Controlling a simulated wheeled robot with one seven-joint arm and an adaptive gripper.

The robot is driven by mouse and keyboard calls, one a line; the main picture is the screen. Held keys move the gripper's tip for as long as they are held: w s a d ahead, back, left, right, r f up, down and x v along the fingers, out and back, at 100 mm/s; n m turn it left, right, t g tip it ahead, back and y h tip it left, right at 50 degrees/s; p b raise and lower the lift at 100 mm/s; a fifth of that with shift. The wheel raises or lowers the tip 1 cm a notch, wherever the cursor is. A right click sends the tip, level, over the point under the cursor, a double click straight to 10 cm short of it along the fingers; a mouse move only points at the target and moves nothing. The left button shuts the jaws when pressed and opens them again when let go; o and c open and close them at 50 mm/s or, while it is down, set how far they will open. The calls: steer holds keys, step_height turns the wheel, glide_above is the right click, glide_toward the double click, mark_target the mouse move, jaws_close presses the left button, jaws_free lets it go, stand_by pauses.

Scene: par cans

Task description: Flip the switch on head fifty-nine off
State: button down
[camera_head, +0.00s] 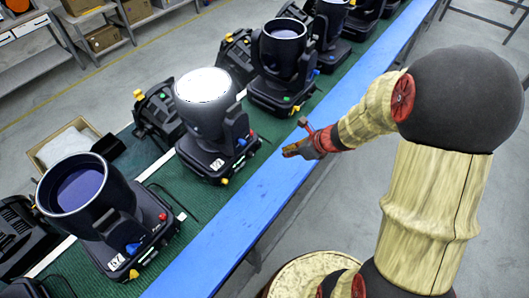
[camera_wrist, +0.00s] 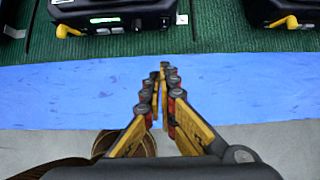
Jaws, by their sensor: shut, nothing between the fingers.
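A stage head with a brightly lit white lens (camera_head: 205,95) stands on the bench's green mat, its number label (camera_head: 217,163) too small to read surely. A yellow lever (camera_head: 224,181) sticks out low on its base. A dark-lensed head (camera_head: 85,195) stands nearer, also with a small label (camera_head: 117,262). My gripper (camera_head: 287,152) is shut and empty over the blue bench edge, apart from the heads. In the wrist view my closed fingertips (camera_wrist: 161,70) point between two black bases; the left one has a yellow lever (camera_wrist: 68,31), the right one another (camera_wrist: 287,22). Which head is fifty-nine is unclear.
More dark heads (camera_head: 285,55) continue along the bench toward the back. The blue bench edge (camera_head: 245,222) is clear near my gripper. A cardboard box (camera_head: 72,142) sits behind the row. Open grey floor lies around, with shelves at the upper left.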

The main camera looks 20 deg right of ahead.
mark_target(259, 145)
steer(key=b+x, duration=0.2)
steer(key=x, duration=0.8)
steer(key=shift+f, duration=0.25)
steer(key=shift+w+a, duration=0.75)
steer(key=shift+w, duration=0.2)
steer(key=shift+w+a, duration=0.35)
steer(key=shift+w, duration=0.25)
steer(key=shift+f+b, duration=0.1)
steer(key=shift+b, duration=0.2)
steer(key=shift+w+f+b, duration=0.15)
steer(key=shift+f+b, duration=0.15)
steer(key=shift+b, duration=0.85)
steer(key=shift+w+a+f+t+y+b, duration=0.15)
steer(key=shift+t+y+b, duration=0.2)
steer(key=shift+b, duration=0.7)
steer(key=shift+r+p, duration=0.4)
steer(key=shift+r, duration=0.1)
